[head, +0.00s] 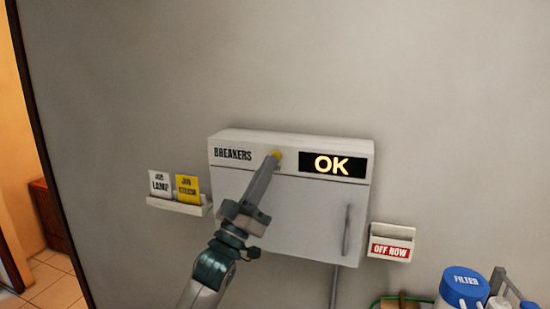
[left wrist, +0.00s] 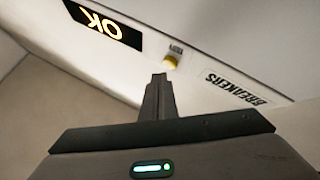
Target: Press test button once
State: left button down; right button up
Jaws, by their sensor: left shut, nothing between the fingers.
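The breaker box (head: 310,215) is a white cabinet on the wall, marked BREAKERS. Its yellow test button (head: 277,155) is on the top strip, left of a black display (head: 336,165) that reads OK. My left gripper (head: 271,163) is shut and empty, its fingertips at the button in the head view, partly covering it. In the left wrist view the gripper (left wrist: 158,80) points at the yellow button (left wrist: 170,62), with the tips just below it; I cannot tell whether they touch. The display (left wrist: 103,22) shows there upside down. My right gripper is not in view.
A small shelf (head: 180,207) with a white card and a yellow card is left of the box. A holder (head: 391,249) marked OFF NOW is to its right. A blue-lidded FILTER container (head: 463,284) stands at the lower right. The wall above is bare.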

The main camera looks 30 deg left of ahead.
pick_arm(q)
jog(key=shift+w+y, duration=0.1)
jog(key=shift+y, duration=0.2)
dwell(0.5)
jog(key=shift+w+a, duration=0.1)
jog(key=shift+w, duration=0.2)
jog(key=shift+w+a, duration=0.15)
jog(key=shift+w, duration=0.3)
dwell(0.9)
jog(key=shift+s, duration=0.2)
jog(key=shift+s+d+p, duration=0.25)
jog(key=shift+s+p, duration=0.1)
jog(key=shift+s, duration=0.3)
jog(key=s, duration=0.2)
jog(key=s+d+p, duration=0.1)
jog(key=s, duration=0.2)
dwell(0.7)
jog(key=shift+w, duration=0.1)
dwell(0.5)
